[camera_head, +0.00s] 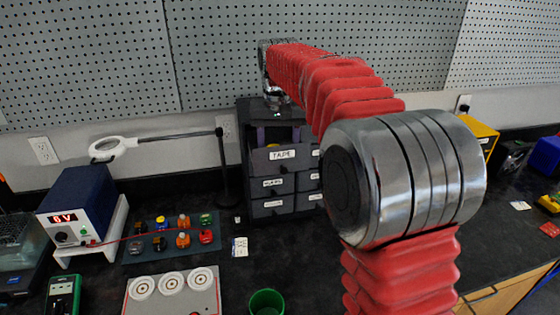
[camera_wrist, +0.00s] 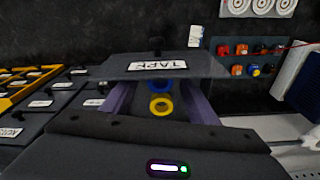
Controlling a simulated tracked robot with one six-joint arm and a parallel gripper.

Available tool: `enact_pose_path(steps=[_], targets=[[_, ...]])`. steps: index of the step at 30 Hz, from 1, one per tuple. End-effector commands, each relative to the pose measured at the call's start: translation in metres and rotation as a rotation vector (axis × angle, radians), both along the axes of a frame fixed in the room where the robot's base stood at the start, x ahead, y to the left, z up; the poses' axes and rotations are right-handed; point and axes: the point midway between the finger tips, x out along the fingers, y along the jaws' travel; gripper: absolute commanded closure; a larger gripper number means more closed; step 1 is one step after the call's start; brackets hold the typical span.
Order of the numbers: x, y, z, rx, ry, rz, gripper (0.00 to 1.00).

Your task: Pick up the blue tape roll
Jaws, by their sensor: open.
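The blue tape roll (camera_wrist: 161,86) shows in the wrist view inside the pulled-out drawer (camera_wrist: 120,68) labelled TAPE, partly hidden by the drawer's front. A yellow tape roll (camera_wrist: 161,106) lies beside it, nearer my gripper body. My gripper (camera_wrist: 157,93) is open. Its two purple fingers stand left and right of the rolls, with nothing held between them. In the head view my gripper (camera_head: 281,134) points down over the open drawer (camera_head: 281,160) of the dark cabinet. The blue roll cannot be made out there.
Other labelled drawers of the cabinet (camera_head: 271,207) are below. A magnifier lamp stand (camera_head: 222,170) rises close left of it. A power supply (camera_head: 78,205), a board of small components (camera_head: 140,254) and a green cup (camera_head: 266,302) are on the bench. Pegboard is behind.

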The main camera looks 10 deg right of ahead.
Motion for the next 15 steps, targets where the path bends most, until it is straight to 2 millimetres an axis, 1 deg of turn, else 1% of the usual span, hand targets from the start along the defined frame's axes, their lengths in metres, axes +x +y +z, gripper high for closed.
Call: enact_pose_path(steps=[12,15], targets=[[0.0001,-0.0001,0.0004,0.000,0.000,0.000,0.46],[0.0001,-0.0001,0.0004,0.000,0.000,0.000,0.52]])
